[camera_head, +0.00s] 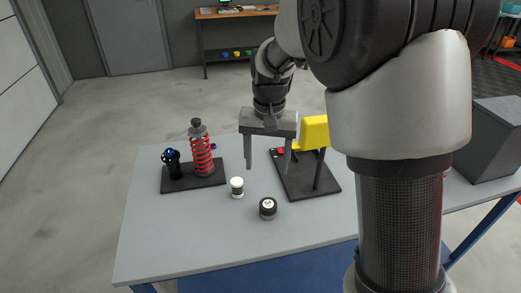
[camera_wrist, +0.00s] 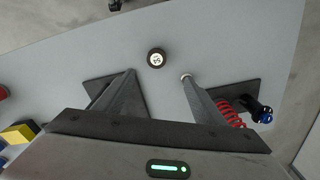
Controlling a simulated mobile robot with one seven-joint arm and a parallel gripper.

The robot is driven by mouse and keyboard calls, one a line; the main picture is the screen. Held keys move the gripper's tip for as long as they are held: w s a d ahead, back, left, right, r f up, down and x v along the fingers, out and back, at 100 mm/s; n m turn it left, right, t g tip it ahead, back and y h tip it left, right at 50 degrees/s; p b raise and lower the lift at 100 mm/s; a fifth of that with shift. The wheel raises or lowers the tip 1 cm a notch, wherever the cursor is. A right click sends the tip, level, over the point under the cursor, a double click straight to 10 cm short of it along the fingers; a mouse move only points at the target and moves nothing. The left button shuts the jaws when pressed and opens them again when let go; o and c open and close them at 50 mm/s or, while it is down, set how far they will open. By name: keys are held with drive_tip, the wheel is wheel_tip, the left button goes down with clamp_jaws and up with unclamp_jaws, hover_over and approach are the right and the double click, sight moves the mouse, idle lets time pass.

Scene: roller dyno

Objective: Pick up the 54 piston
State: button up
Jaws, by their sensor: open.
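A short dark round piston (camera_head: 268,208) with a pale marked top stands upright on the grey table. In the wrist view the piston (camera_wrist: 156,58) lies just beyond my fingertips, roughly midway between them; its mark is too small to read surely. My gripper (camera_head: 267,169) points down above the table, with its two fingers wide apart and nothing between them. In the wrist view my gripper (camera_wrist: 158,76) is also open and empty. A small white-topped cylinder (camera_head: 237,187) stands left of the piston; in the wrist view the right fingertip partly hides it.
A black base with a red spring shock (camera_head: 202,155) stands at the table's left. A dark stand with a yellow part (camera_head: 314,132) is behind right. A grey box (camera_head: 490,140) is at far right. The front of the grey table (camera_head: 190,235) is clear.

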sight(268, 203)
drive_tip(key=f, duration=1.3)
drive_tip(key=shift+w+f+b, duration=0.3)
drive_tip(key=shift+w+f, duration=0.1)
drive_tip(key=shift+d+f, duration=0.2)
drive_tip(key=shift+f, duration=1.15)
drive_tip(key=shift+d+f, duration=0.15)
drive_tip(key=shift+f, duration=1.15)
drive_tip(key=c, duration=1.2)
